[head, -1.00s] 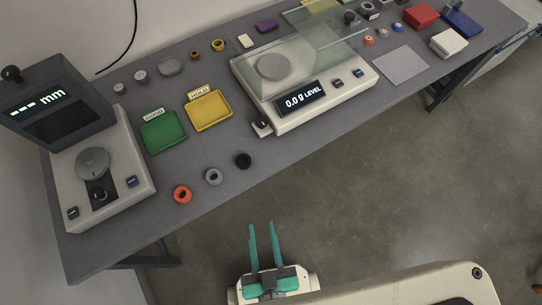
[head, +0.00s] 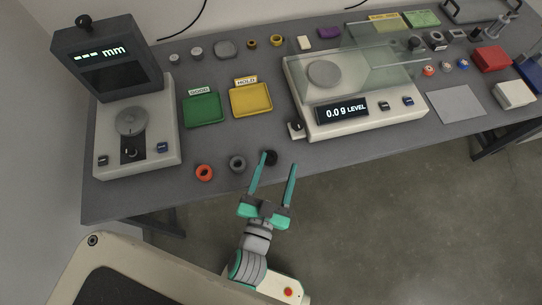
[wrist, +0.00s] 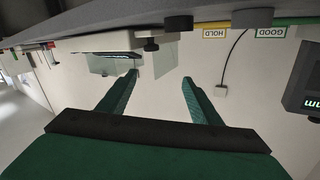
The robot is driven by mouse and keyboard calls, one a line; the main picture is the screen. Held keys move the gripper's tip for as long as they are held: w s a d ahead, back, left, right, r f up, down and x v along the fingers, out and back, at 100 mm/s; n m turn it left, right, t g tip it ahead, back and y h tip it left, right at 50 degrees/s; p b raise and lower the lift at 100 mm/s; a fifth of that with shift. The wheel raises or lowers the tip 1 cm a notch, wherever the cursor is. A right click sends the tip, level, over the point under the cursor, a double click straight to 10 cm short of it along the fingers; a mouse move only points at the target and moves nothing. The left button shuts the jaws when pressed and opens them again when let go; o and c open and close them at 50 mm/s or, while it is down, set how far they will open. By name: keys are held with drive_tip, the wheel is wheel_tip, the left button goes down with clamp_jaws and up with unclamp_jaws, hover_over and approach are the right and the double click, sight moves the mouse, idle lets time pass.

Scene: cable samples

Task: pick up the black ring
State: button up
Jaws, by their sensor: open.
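The black ring (head: 271,157) lies on the grey table near its front edge, right of a grey ring (head: 237,163) and an orange ring (head: 204,172). My gripper (head: 279,161) is open and empty, its teal fingers pointing towards the table at the front edge. In the head view its left fingertip partly covers the black ring; I cannot tell the height between them. In the upside-down wrist view the black ring (wrist: 178,24) appears beyond and above the open fingers (wrist: 160,77), apart from them, with the grey ring (wrist: 252,17) to its right.
A scale (head: 358,120) with glass panels stands behind and right of the black ring. A green tray (head: 204,110) and a yellow tray (head: 251,100) lie behind the rings. A measuring device (head: 137,140) stands at the left. Several small parts line the back.

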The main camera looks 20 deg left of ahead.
drive_tip(key=w+a+r+n+y, duration=0.45)
drive_tip(key=w+a+r, duration=0.3)
drive_tip(key=r, duration=0.25)
drive_tip(key=w+a+r+n+y, duration=0.3)
drive_tip(key=w+a+r+y, duration=0.3)
drive_tip(key=a+r, duration=0.3)
drive_tip(key=s+a+r+n+g+y, duration=0.2)
drive_tip(key=a+r+n+g+y, duration=0.35)
drive_tip(key=a+r+n, duration=0.3)
drive_tip(key=s+a+f+n+g, duration=0.1)
drive_tip(key=s+a+n+g, duration=0.7)
drive_tip(key=n, duration=0.4)
drive_tip(key=n+g+h, duration=0.4)
drive_tip(key=n+h, duration=0.4)
drive_tip(key=h, duration=0.9)
hover_over(270, 159)
wheel_tip(270, 159, down, 22)
wheel_tip(270, 159, down, 10)
drive_tip(key=shift+r, duration=0.1)
